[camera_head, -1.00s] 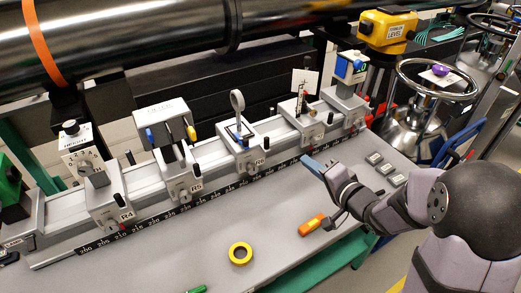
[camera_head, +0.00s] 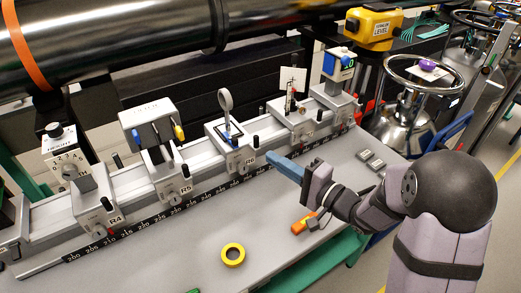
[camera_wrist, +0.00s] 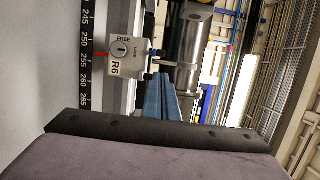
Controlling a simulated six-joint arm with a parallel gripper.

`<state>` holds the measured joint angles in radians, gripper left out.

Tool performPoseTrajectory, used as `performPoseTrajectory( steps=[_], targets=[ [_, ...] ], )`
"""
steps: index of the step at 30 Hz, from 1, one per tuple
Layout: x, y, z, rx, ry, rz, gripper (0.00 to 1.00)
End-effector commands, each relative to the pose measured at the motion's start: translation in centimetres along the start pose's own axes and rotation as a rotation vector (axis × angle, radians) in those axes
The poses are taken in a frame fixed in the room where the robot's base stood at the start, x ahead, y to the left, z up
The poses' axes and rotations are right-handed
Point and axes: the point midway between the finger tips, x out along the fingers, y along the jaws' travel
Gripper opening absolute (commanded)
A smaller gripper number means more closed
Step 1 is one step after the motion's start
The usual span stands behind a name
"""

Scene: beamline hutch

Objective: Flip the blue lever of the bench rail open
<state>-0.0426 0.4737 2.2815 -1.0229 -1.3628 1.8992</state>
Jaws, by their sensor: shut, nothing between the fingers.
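The bench rail (camera_head: 135,224) runs diagonally across the bench and carries several carriages. On the R5 carriage, a grey box (camera_head: 147,112) has a short blue lever (camera_head: 136,137) at its left, with a black one and a yellow one (camera_head: 179,132) beside it. The blue lever appears roughly upright; its exact position is hard to tell. My gripper (camera_head: 270,156), with blue fingers, is shut and empty just right of the R6 carriage (camera_head: 240,158), well right of the blue lever. In the wrist view, the fingers (camera_wrist: 159,80) point towards the R6 carriage's FREE/LOCK knob area (camera_wrist: 122,47). The blue lever is not visible there.
A post with a ring lens (camera_head: 225,100) stands on R6, between my gripper and R5. A large black pipe (camera_head: 120,50) spans above the rail. Yellow tape (camera_head: 232,255) and an orange tool (camera_head: 304,223) lie on the bench. The front of the bench is mostly clear.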

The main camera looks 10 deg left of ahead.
Motion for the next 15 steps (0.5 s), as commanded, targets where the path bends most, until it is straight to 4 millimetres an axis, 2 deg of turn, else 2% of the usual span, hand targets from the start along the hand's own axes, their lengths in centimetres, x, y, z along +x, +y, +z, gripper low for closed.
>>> performPoseTrajectory(
  steps=[5,15],
  targets=[
    [1.6,-0.1,0.1,-0.001,-0.003,0.001,0.0],
    [6.7,-0.1,0.1,-0.001,-0.003,0.001,0.0]
  ],
)
